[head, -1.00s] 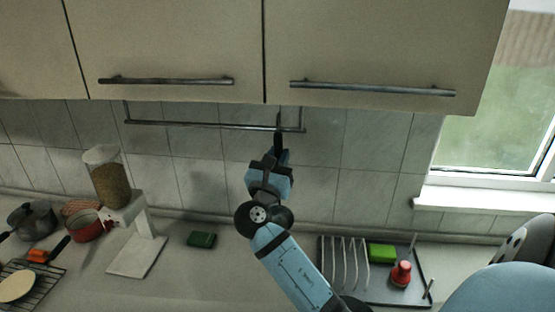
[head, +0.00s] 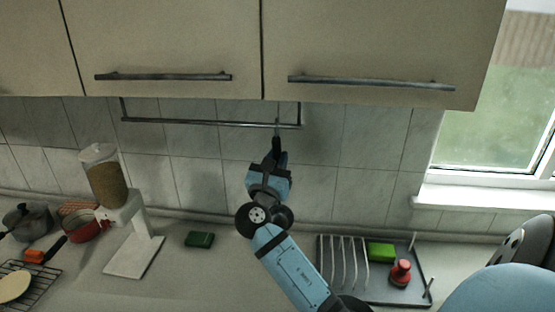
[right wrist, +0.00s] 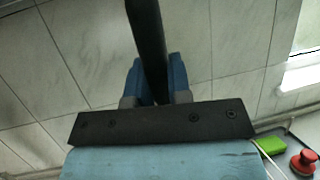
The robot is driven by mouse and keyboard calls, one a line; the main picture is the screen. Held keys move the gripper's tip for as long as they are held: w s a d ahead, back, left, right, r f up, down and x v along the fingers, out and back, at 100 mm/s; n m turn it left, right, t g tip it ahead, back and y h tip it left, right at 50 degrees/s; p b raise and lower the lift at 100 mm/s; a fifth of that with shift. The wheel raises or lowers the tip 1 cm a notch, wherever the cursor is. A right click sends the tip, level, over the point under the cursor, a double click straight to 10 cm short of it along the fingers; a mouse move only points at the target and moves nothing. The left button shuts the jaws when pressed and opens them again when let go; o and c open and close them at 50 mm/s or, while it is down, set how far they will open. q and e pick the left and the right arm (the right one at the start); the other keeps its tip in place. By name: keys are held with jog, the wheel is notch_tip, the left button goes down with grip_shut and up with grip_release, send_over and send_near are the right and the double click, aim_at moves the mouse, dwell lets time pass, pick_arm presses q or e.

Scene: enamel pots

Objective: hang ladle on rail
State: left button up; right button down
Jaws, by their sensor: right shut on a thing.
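The rail (head: 210,123) is a dark metal bar on the tiled wall, under the cabinets. My right gripper (head: 275,160) is just below the rail's right part. It is shut on the ladle's dark handle (head: 276,145), which points up, with a thin grey end reaching about the height of the rail. In the right wrist view the black handle (right wrist: 147,35) rises from between the blue fingers (right wrist: 156,85). The ladle's bowl is not visible. I cannot tell whether the ladle touches the rail. My left gripper is not in view.
Cabinets with bar handles (head: 165,76) hang above the rail. On the counter stand a grain dispenser (head: 105,178), a red pan (head: 82,224), a grey pot (head: 28,222), a green block (head: 199,239) and a dish rack (head: 343,265). A window is at the right.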

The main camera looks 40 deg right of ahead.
jog(key=c, duration=1)
grip_release()
jog(key=shift+a+f, duration=0.15)
jog(key=b+v, duration=0.4)
jog(key=v, duration=0.9)
jog(key=shift+s+a, duration=0.2)
jog(key=shift+s, duration=0.05)
